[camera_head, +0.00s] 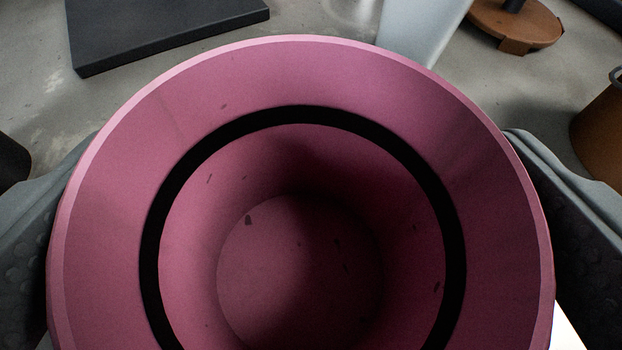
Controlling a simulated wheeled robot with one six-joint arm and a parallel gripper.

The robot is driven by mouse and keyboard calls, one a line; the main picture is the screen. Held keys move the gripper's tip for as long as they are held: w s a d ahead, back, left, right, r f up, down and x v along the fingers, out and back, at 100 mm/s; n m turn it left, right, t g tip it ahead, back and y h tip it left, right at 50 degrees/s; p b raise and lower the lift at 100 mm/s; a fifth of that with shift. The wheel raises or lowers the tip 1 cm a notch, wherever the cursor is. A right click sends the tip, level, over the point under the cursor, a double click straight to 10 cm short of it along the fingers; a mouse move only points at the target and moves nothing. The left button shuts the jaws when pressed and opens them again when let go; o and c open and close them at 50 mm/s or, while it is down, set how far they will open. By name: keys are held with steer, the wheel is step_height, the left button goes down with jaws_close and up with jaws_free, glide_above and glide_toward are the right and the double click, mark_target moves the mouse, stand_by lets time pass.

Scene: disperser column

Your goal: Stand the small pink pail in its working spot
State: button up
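The small pink pail (300,265) fills most of the head camera view, seen from above into its open top. Its inside is pink with a black ring around the wall and a few dark specks, and I see nothing standing in it. My gripper (305,240) has one grey, studded finger at each side of the pail, at the left and right picture edges. Both fingers lie against the outside of the pail, so it looks shut on it. The pail's underside and its height over the floor are hidden.
A flat dark slab (160,28) lies on the grey concrete floor (35,70) at the upper left. A pale grey upright part (420,28) stands beyond the pail's rim. A round brown base (515,25) is at the upper right, and a brown container (600,130) is at the right edge.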

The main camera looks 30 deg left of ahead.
steer(key=v, duration=1.2)
steer(key=s+d+r+m+t+h, duration=0.2)
steer(key=d+r, duration=0.4)
steer(key=d, duration=0.3)
steer(key=s+d+r+m+t+h, duration=0.1)
steer(key=s+d+r+m+t, duration=0.1)
steer(key=d+r, duration=0.5)
steer(key=s+d+r+m+t+h, duration=0.1)
steer(key=s+d+r+m+h, duration=0.1)
steer(key=s+d, duration=0.5)
steer(key=s+d+r+m+t+h, duration=0.1)
steer(key=s+d+r+m+h, duration=0.1)
steer(key=s+d, duration=0.4)
steer(key=d+r+h, duration=0.1)
steer(key=d+r, duration=0.1)
steer(key=d, duration=0.1)
steer(key=shift+s+d, duration=0.3)
steer(key=shift+s, duration=0.05)
